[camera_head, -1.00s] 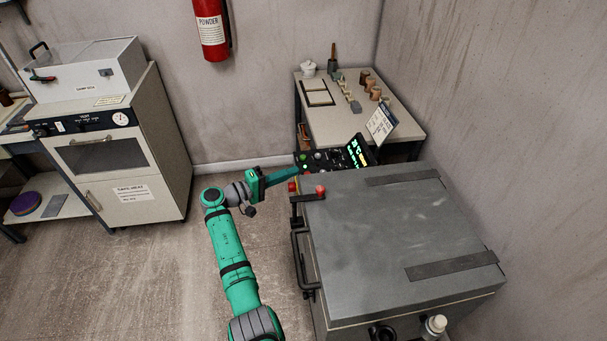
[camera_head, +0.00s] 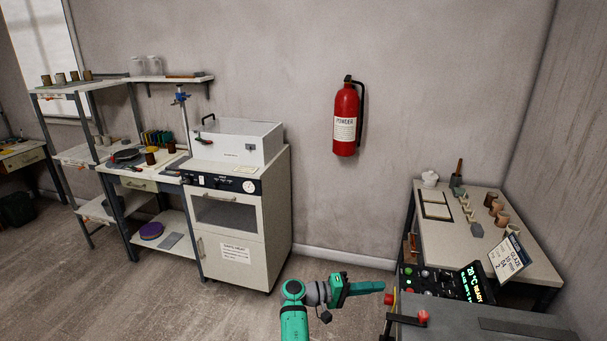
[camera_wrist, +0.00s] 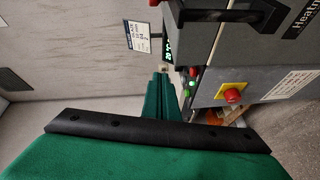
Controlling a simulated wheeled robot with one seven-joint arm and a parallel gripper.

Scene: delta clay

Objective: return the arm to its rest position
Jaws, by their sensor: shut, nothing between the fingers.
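My green arm rises at the bottom middle of the head view, bent at a grey joint. My gripper (camera_head: 383,286) points right, toward the control panel (camera_head: 440,283) of the grey kiln-like machine (camera_head: 465,329). The gripper is shut with nothing held. In the wrist view its green fingers (camera_wrist: 161,95) lie together in the middle of the picture. A red button on a yellow plate (camera_wrist: 232,95) shows right of the fingers there. I cannot tell the exact gap between the fingertips and the machine.
A table (camera_head: 535,262) with small pots stands behind the machine. A white oven cabinet (camera_head: 270,220) and shelves (camera_head: 165,235) stand to the left. A red fire extinguisher (camera_head: 346,122) hangs on the wall. The floor (camera_head: 150,305) left of my arm is clear.

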